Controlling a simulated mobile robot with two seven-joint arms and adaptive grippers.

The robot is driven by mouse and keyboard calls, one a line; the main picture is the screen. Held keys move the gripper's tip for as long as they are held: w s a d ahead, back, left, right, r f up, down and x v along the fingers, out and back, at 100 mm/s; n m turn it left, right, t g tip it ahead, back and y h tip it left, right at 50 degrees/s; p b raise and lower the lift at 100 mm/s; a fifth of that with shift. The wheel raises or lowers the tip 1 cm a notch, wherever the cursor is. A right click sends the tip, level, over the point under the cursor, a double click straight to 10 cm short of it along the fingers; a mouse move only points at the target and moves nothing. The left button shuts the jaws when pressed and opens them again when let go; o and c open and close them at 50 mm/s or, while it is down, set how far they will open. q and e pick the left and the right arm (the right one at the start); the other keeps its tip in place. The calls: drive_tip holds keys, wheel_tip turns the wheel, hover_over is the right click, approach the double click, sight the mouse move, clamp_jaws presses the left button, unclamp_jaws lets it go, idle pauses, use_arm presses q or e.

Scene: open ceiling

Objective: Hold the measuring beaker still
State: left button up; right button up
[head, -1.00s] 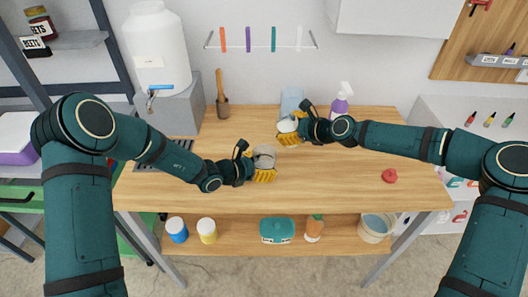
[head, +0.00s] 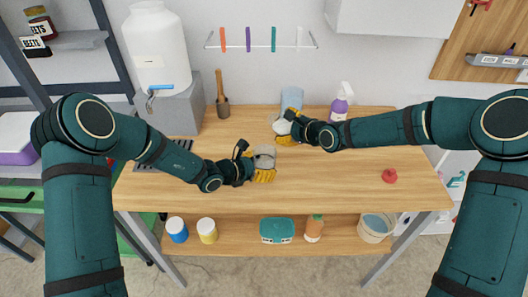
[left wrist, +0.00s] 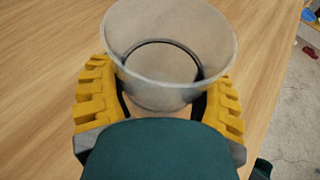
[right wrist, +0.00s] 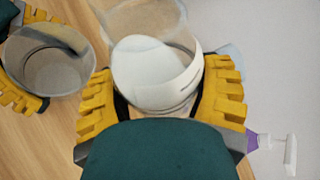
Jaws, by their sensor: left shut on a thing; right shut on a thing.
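The measuring beaker (head: 265,152) is a clear, open-topped cup over the middle of the bench. My left gripper (head: 264,176) is shut around it, and its yellow fingers press on both sides in the left wrist view. The beaker (left wrist: 168,50) looks empty there. That container's lower part is hidden by my wrist. The beaker (right wrist: 48,65) also shows at the left of the right wrist view, apart from the container.
A spray bottle (head: 341,103) and a light blue item (head: 292,98) stand at the bench's back. A red object (head: 389,176) lies at the right. A white tank (head: 158,50) stands at the back left. The bench (head: 330,190) is clear in front of the grippers.

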sight(288, 133)
drive_tip(key=shift+w+d+r+n+t+h, duration=0.2)
drive_tip(key=shift+n+t+h, duration=0.1)
drive_tip(key=shift+n+t, duration=0.3)
idle(1.1)
drive_tip(key=shift+f, duration=0.4)
drive_tip(key=shift+w+d+f+n+t+h, duration=0.15)
drive_tip(key=shift+f+n, duration=0.15)
drive_tip(key=shift+f, duration=0.35)
drive_tip(key=shift+a+f+n+t+h, duration=0.15)
drive_tip(key=shift+f+n, duration=0.15)
drive_tip(key=shift+f, duration=0.35)
drive_tip(key=shift+d+r+n+t, duration=0.15)
drive_tip(key=shift+r+n+t, duration=0.25)
drive_tip(key=shift+r+n, duration=0.2)
idle(0.4)
drive_tip(key=shift+s+a+r+n+t+h, duration=0.3)
drive_tip(key=shift+r+n+t+h, duration=0.1)
drive_tip(key=shift+r+n, duration=0.2)
idle(1.0)
drive_tip(key=shift+a+f+n+t, duration=0.1)
drive_tip(key=shift+f+n+t, duration=0.05)
drive_tip(key=shift+n+t, duration=0.2)
idle(1.7)
